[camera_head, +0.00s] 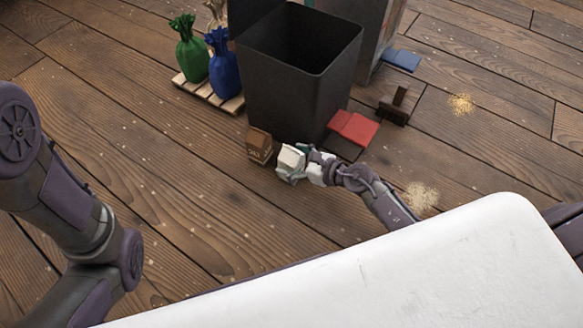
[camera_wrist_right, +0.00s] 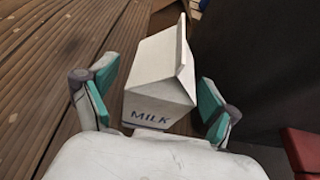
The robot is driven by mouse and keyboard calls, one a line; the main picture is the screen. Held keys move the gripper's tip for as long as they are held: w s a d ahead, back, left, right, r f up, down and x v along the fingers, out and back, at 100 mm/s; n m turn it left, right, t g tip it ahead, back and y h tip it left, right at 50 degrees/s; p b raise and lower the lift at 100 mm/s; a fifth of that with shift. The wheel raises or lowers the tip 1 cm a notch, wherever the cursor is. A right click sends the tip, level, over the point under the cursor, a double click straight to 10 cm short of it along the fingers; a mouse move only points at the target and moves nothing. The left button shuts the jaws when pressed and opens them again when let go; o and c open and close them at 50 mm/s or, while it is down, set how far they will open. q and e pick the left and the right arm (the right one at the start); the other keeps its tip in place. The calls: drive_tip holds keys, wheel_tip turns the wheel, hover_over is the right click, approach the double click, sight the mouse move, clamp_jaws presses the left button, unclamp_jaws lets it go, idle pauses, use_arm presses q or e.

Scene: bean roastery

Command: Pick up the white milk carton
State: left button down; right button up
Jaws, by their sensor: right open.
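The white milk carton (camera_head: 290,160) is on the wooden floor in front of the dark bin in the head view. In the right wrist view the carton (camera_wrist_right: 160,85) shows its gabled top and the word MILK. My right gripper (camera_head: 305,160) is right at the carton. In the wrist view its two teal-padded fingers (camera_wrist_right: 158,92) stand open on either side of the carton, with a gap visible at least on the left. My left arm shows at the left of the head view, but its gripper is out of view.
A brown carton (camera_head: 260,146) stands just left of the milk carton. The dark bin (camera_head: 295,85) rises close behind. A red item (camera_head: 353,128) and a brown wooden object (camera_head: 396,104) lie to the right. Green (camera_head: 191,52) and blue (camera_head: 222,68) sacks stand on a pallet (camera_head: 232,103). The left floor is clear.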

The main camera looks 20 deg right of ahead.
drive_tip(key=shift+w, duration=0.1)
drive_tip(key=c, duration=1.1)
